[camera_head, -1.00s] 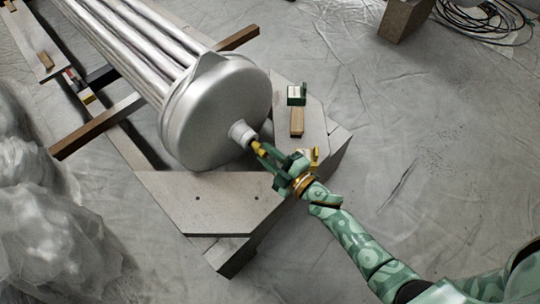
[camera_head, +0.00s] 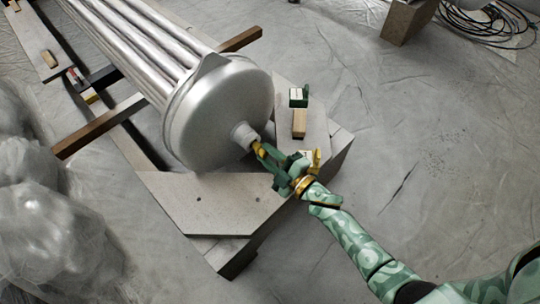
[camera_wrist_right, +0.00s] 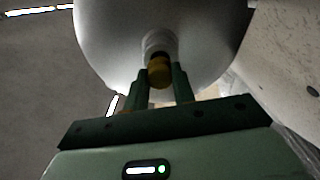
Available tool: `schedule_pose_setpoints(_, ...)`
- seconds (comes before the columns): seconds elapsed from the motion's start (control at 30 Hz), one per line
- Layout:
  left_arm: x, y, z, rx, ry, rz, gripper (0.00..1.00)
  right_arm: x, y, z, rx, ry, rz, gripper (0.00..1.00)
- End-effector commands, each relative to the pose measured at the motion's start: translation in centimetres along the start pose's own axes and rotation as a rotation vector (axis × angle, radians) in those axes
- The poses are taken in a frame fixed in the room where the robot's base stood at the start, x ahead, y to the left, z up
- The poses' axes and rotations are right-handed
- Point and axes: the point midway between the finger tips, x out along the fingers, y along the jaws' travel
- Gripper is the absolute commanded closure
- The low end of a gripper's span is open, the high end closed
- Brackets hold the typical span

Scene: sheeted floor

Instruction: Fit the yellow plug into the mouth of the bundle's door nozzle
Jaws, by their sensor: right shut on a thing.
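The metal tube bundle (camera_head: 155,60) lies on a wooden cradle, its round silver door (camera_head: 220,110) facing me. The door's short grey nozzle (camera_head: 243,134) sticks out near the lower right of the door. My right gripper (camera_head: 262,152) is shut on the yellow plug (camera_head: 257,147) at the nozzle's mouth. In the right wrist view the plug (camera_wrist_right: 159,72) sits between the two green fingers (camera_wrist_right: 159,84), in line with the nozzle (camera_wrist_right: 159,45). The plug's far end meets or enters the mouth; how deep I cannot tell. My left gripper is not in view.
The cradle's flat plate (camera_head: 215,200) lies below the door. A wooden block (camera_head: 299,124) and a small green item (camera_head: 298,97) rest on the cradle's right side. Clear plastic sheeting (camera_head: 50,220) is heaped at left. Cables (camera_head: 485,22) lie at upper right. The right floor is clear.

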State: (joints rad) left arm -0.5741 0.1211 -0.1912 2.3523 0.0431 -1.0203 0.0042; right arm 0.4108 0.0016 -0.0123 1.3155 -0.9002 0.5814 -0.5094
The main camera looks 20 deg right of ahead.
Motion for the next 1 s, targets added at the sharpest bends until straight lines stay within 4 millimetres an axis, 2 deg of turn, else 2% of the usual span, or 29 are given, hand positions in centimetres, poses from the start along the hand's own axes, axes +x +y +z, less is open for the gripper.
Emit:
schedule_pose_setpoints(0.9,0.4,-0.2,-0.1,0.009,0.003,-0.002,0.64,1.9,0.0,0.0,0.000,-0.001,-0.001,1.00)
schedule_pose_setpoints(0.93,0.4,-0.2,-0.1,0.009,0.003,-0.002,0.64,1.9,0.0,0.0,0.000,-0.001,-0.001,0.66)
schedule_pose_setpoints(1.0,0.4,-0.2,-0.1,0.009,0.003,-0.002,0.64,1.9,0.0,0.0,0.000,-0.001,-0.001,0.49)
